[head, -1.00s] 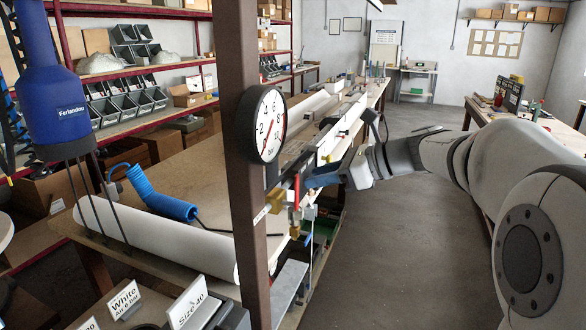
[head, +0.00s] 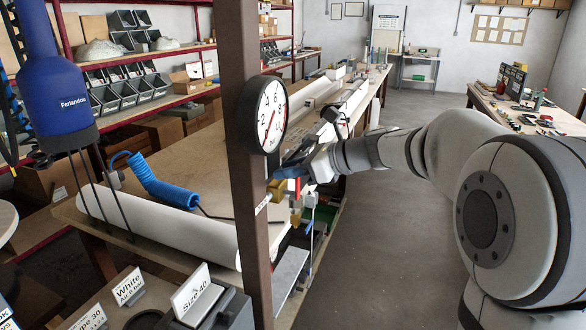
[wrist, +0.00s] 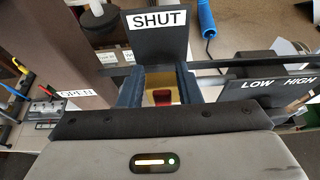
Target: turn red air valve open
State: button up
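The red air valve handle (head: 292,185) shows as a small red patch beside the brass valve body (head: 278,190), below the gauge on the brown post. In the wrist view, red (wrist: 162,96) shows between the two blue fingers of my gripper (wrist: 160,92), with a gap beside it. My gripper (head: 298,172) is at the valve, its fingers open around or just above the handle; contact cannot be told. A SHUT sign (wrist: 157,22) stands beyond the fingers. An OPEN sign (wrist: 76,93) is at the left. Most of the handle is hidden by my gripper.
The round pressure gauge (head: 270,115) is on the brown post (head: 240,60), close to my gripper. LOW and HIGH labels (wrist: 278,85) are at the right in the wrist view. A long workbench (head: 190,160) lies behind the post. The floor (head: 390,240) at the right is clear.

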grip_shut()
